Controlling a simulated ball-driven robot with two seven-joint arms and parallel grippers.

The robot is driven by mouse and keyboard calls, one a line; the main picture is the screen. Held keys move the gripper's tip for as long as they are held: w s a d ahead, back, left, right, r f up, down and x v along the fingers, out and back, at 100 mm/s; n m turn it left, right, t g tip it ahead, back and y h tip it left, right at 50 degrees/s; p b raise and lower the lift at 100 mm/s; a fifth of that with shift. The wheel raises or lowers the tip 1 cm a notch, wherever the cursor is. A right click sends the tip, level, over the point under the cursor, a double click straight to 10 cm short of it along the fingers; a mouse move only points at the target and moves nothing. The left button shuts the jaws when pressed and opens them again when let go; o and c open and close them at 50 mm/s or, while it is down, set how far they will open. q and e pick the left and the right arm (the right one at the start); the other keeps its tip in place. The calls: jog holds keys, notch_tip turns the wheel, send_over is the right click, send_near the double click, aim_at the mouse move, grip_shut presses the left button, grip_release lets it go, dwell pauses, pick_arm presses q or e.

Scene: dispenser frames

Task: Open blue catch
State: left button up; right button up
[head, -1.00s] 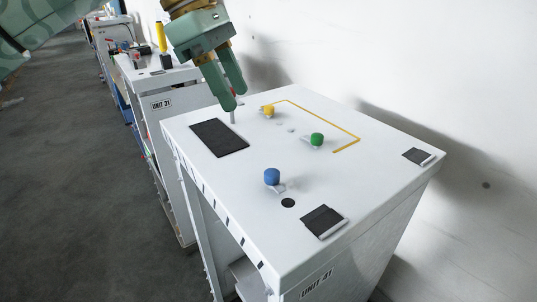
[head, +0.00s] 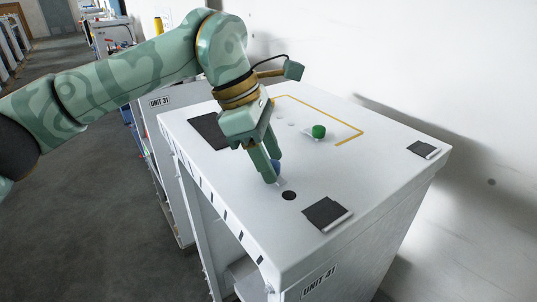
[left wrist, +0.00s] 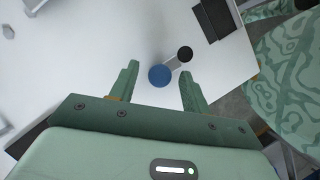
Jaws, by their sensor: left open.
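The blue catch is a blue round knob on a small light-grey lever, on the white top of the unit (head: 330,180). In the left wrist view the blue knob (left wrist: 159,75) lies between the two fingertips, with white gaps on both sides. A black round hole (left wrist: 185,53) is just beyond it, by the lever's end. In the head view the blue knob (head: 276,167) is mostly hidden behind my left gripper (head: 272,169). My left gripper is open, its fingers pointing down around the knob. My right gripper is not in view.
A green knob (head: 319,131) stands farther back on the same top, near a yellow line (head: 350,139). Dark pads (head: 325,213) lie near the front and right corners. The yellow knob is hidden behind my arm. A white wall is behind.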

pick_arm(q)
jog(key=c, duration=1)
